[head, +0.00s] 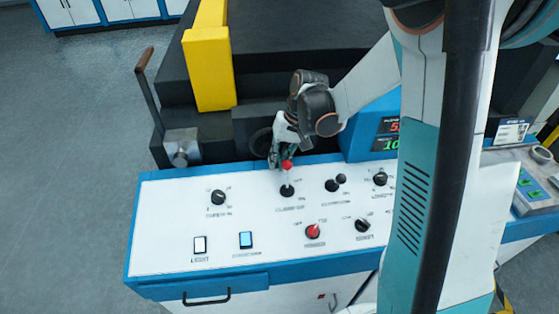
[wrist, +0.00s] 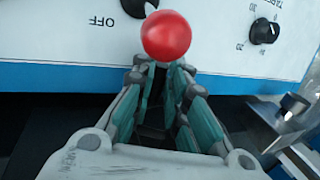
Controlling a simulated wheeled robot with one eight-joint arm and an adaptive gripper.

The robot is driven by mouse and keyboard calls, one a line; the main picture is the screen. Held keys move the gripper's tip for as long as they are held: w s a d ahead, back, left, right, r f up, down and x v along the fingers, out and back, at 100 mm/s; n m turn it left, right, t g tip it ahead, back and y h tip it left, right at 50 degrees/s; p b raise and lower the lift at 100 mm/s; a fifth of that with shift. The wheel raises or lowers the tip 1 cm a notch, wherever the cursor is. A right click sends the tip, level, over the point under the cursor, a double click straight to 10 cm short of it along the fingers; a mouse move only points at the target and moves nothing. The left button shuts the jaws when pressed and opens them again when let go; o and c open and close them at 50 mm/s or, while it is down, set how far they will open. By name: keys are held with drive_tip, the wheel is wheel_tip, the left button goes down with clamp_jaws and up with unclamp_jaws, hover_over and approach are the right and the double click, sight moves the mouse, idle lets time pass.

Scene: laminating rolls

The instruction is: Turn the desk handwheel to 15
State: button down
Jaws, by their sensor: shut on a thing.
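My gripper (head: 283,160) is over the back edge of the white control desk (head: 165,235), shut on the red ball top (head: 287,165) of a small lever. In the wrist view the red ball (wrist: 166,36) sits at the fingertips of my gripper (wrist: 162,68). The lever's black base (head: 287,190) is on the desk, with an OFF mark beside it. No part is plainly marked as a handwheel. A black dial knob with numbers (head: 218,197) is left of the lever; it also shows in the wrist view (wrist: 264,31).
A blue display box (head: 365,128) with red and green digits, partly hidden by my arm, stands behind the desk. A long-handled crank (head: 148,95) is at the back left. More knobs, a red switch (head: 313,231) and two push buttons are on the desk.

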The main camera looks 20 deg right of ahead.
drive_tip(key=shift+a+f+t+y+b, duration=0.15)
drive_tip(key=shift+f+t+y+b, duration=0.2)
drive_tip(key=shift+y+b, duration=0.5)
drive_tip(key=shift+a+y+b, duration=0.15)
drive_tip(key=shift+y+b, duration=0.15)
drive_tip(key=shift+y, duration=0.25)
drive_tip(key=shift+a, duration=0.1)
drive_tip(key=c, duration=1.6)
unclamp_jaws()
drive_tip(key=shift+r, duration=0.1)
drive_tip(key=v, duration=1.2)
